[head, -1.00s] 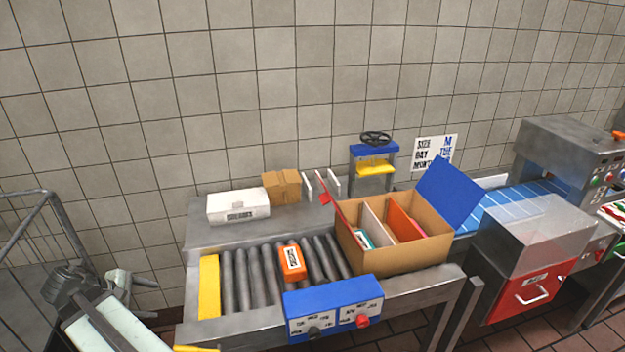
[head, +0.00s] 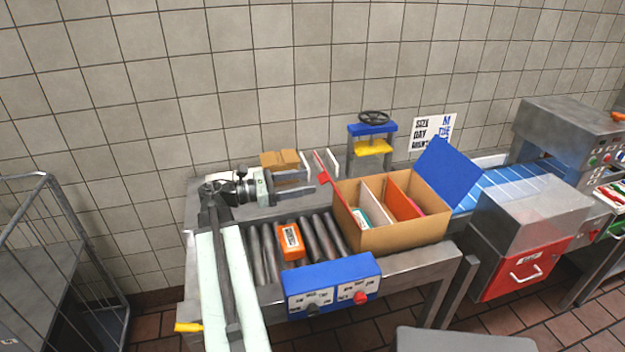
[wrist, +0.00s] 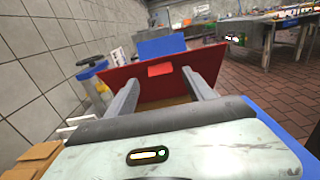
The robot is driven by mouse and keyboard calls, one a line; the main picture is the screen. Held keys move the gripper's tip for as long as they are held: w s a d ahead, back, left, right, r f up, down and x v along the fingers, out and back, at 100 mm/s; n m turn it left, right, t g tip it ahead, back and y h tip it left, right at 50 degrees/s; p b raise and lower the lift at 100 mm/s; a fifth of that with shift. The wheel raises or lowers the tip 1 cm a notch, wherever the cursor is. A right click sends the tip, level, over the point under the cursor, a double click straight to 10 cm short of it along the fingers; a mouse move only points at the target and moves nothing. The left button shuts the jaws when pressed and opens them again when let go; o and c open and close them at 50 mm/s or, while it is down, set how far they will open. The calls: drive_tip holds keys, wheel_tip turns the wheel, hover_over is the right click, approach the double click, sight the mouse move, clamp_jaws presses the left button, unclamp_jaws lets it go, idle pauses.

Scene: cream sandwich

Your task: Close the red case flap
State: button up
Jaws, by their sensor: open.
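The cardboard case (head: 405,236) stands on the right end of the roller conveyor. Its red flap (head: 326,170) on the left side stands up and leans outward, seen nearly edge-on in the head view. In the wrist view the red flap (wrist: 150,84) faces me as a broad panel with a brighter red tab on it. The blue flap (head: 447,172) stands open on the right side. My gripper (head: 310,183) is open and empty, just left of the red flap and at about its height. In the wrist view its two fingers (wrist: 160,95) point at the flap. I cannot tell whether they touch it.
An orange box (head: 291,241) lies on the rollers (head: 322,236) left of the case. A small brown carton (head: 280,159) and white dividers stand behind my gripper. A blue and yellow press (head: 372,140) stands behind the case. A blue control box (head: 332,283) is in front.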

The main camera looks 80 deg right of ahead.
sight(319, 179)
drive_tip(key=x, duration=0.3)
drive_tip(key=shift+s, duration=0.15)
